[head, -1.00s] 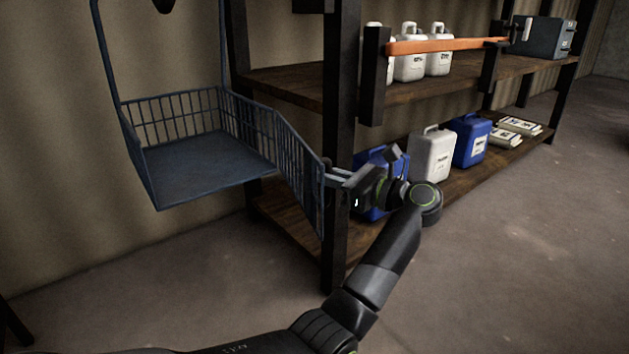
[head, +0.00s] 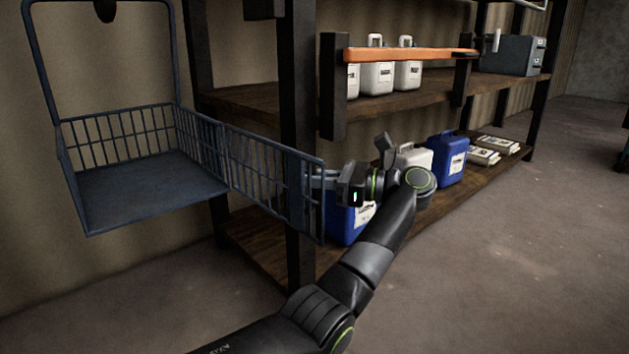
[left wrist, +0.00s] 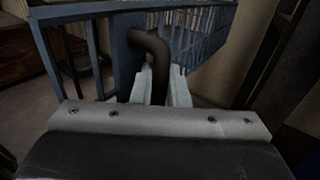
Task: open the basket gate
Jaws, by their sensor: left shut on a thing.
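The blue-grey wire basket (head: 150,192) hangs from its frame at the left of the head view. Its barred gate (head: 262,172) stands swung out from the basket's right side, its free end toward the shelf post. My left gripper (head: 318,180) is at the gate's free end and is shut on its handle. In the left wrist view the dark bent handle (left wrist: 158,62) rises between the fingers (left wrist: 162,88), and the gate's flat plate and bars (left wrist: 112,45) lie behind it. My right gripper is in neither view.
A wooden shelf rack with dark posts (head: 297,120) stands right behind the gate and my left arm. It holds white jugs (head: 376,78), blue jugs (head: 447,160), a grey box (head: 512,56) and an orange bar (head: 410,54). The floor (head: 500,250) at right is clear.

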